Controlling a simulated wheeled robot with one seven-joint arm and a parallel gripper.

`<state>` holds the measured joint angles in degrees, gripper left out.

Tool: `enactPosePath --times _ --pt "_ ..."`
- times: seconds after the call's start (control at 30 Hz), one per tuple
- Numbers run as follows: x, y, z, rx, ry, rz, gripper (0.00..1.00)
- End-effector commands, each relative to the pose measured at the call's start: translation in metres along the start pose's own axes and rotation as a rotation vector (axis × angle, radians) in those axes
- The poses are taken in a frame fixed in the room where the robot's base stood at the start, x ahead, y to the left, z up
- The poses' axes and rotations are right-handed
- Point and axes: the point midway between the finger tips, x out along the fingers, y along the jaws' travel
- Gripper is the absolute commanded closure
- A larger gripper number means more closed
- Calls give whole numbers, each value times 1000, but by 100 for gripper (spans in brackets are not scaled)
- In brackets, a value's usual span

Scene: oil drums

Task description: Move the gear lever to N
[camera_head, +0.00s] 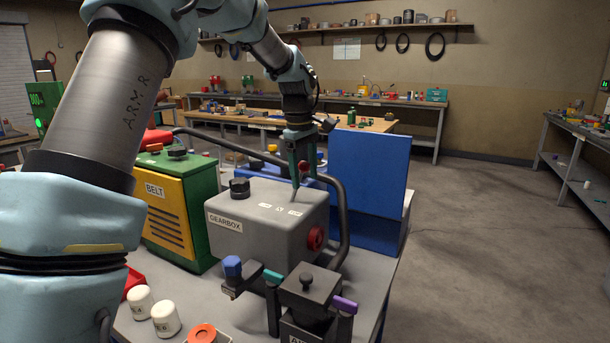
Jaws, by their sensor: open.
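The grey gearbox (255,212), labelled GEARBOX, stands on the bench in the middle of the view. Its top carries small white marks (279,210) in a row, too small to read. The gear lever (294,193) rises from the top near the back right, with a red knob (304,165) at its upper end. My gripper (302,168) points down over the lever with its fingers open and the knob between them. I cannot tell whether the fingers touch the knob. The fingers partly hide the lever.
A black tube rail (343,215) curves behind and right of the gearbox. A blue panel (367,172) stands behind it. A green-yellow BELT unit (180,212) is at the left. A dark valve block (309,290) and white canisters (165,319) are in front.

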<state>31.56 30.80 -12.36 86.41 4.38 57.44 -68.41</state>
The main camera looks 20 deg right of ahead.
Motion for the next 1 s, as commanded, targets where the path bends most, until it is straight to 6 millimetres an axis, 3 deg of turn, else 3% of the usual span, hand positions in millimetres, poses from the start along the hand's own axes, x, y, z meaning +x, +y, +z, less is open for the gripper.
enactPosePath --times 0.43,1.0 --pt "12 0 0 0 0 1 33" --pt "11 0 0 0 0 1 97"
